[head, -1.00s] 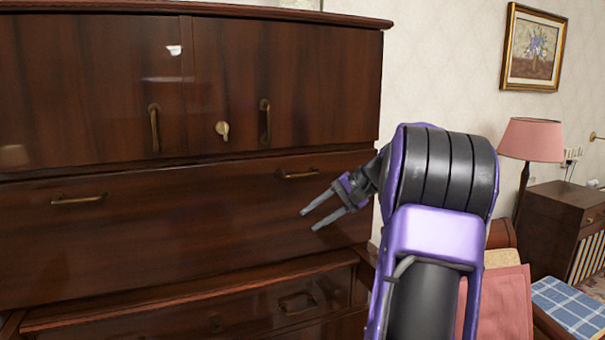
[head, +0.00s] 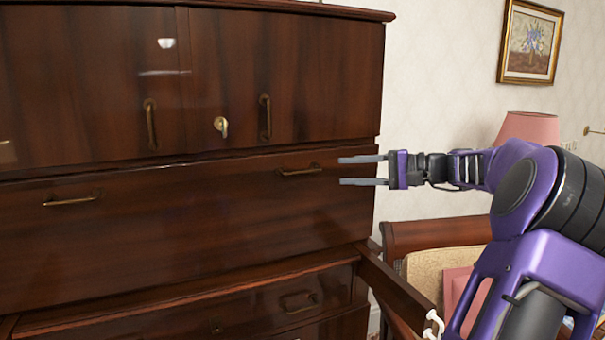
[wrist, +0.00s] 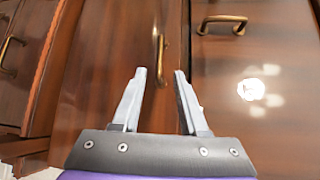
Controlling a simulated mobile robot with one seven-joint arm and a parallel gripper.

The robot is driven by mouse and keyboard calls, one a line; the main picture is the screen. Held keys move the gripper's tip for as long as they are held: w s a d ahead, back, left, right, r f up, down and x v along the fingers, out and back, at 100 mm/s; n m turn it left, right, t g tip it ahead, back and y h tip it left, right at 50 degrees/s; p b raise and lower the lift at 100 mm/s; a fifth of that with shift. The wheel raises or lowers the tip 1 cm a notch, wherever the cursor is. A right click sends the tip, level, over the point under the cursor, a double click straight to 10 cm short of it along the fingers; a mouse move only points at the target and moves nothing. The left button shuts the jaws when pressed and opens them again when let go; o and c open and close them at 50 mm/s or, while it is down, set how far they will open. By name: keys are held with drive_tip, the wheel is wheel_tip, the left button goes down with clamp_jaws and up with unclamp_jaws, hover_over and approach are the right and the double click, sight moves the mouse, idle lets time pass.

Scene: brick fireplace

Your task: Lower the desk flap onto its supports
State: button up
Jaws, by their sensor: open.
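The desk flap (head: 200,215) is the wide dark wooden panel below the cabinet doors. It stands upright, closed, with a brass handle near each end. The right handle (head: 300,170) is just left of my gripper (head: 362,171), which is open and empty and points left with its fingers level. In the wrist view the flap (wrist: 105,60) fills the middle, and its handle (wrist: 160,55) appears ahead, in line with the gap between my fingertips (wrist: 160,74). I see no contact.
Upper doors (head: 225,80) with brass handles and a key sit above the flap. A drawer (head: 280,300) lies below. A dark wooden bar (head: 400,290) juts out at the cabinet's lower right, near a cushioned seat (head: 440,275). A pink lamp (head: 530,127) stands behind my arm.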

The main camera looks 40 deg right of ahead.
sight(306, 172)
drive_tip(key=x, duration=1.2)
clamp_jaws()
idle(1.1)
